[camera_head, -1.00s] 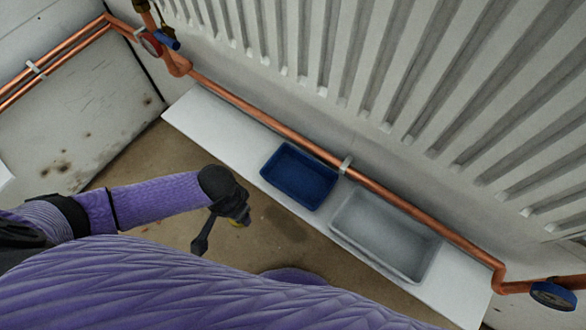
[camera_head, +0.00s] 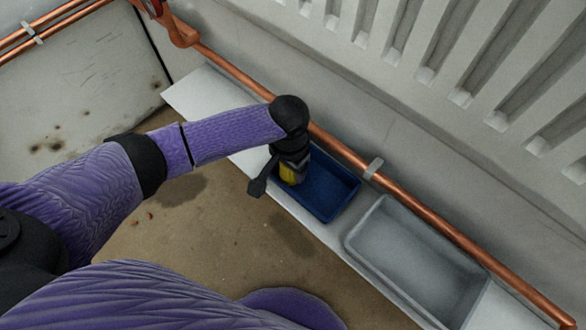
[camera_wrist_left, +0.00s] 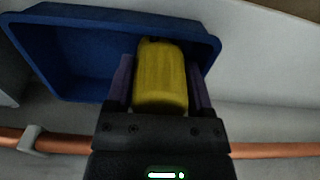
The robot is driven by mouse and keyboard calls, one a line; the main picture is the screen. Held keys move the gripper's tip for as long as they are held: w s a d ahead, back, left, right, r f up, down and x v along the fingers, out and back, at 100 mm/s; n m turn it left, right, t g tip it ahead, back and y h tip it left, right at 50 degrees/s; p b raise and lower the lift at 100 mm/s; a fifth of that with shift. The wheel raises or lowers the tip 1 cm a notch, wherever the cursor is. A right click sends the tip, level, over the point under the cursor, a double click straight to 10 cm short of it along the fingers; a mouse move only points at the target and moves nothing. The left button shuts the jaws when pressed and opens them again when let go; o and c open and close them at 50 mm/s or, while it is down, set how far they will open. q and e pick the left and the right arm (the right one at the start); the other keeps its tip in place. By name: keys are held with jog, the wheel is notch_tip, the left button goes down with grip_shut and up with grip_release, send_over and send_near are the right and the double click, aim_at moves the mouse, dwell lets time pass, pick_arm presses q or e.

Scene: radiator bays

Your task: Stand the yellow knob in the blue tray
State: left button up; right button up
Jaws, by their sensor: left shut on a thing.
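The yellow knob (camera_wrist_left: 160,78) is between the fingers of my left gripper (camera_wrist_left: 160,85), which is shut on it. In the head view the knob (camera_head: 291,174) shows just below my left gripper (camera_head: 292,168), at the left end of the blue tray. The blue tray (camera_head: 332,186) stands on a white shelf and looks empty in its visible part. In the left wrist view the blue tray (camera_wrist_left: 75,60) lies behind and to the left of the knob. I cannot tell whether the knob touches the tray floor. My right gripper is not in view.
A grey tray (camera_head: 415,262) stands on the white shelf (camera_head: 203,95) to the right of the blue one. A copper pipe (camera_head: 420,205) with a clip runs along the wall behind both trays, below the ribbed radiator (camera_head: 420,55).

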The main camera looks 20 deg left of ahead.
pick_arm(q)
notch_tip(320, 180, down, 2)
jog(key=shift+w+f+b, duration=0.15)
jog(key=shift+f+b, duration=0.05)
jog(key=shift+b, duration=0.4)
jog(key=shift+r, duration=0.35)
grip_shut()
jog(key=shift+r+p, duration=0.1)
jog(key=shift+p, duration=0.2)
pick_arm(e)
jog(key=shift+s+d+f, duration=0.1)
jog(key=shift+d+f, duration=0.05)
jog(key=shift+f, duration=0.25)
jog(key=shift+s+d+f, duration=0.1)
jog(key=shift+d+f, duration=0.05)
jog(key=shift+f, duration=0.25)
pick_arm(q)
jog(key=o, duration=1.1)
grip_release()
notch_tip(320, 180, up, 8)
jog(key=p, duration=0.6)
jog(key=shift+f, duration=0.25)
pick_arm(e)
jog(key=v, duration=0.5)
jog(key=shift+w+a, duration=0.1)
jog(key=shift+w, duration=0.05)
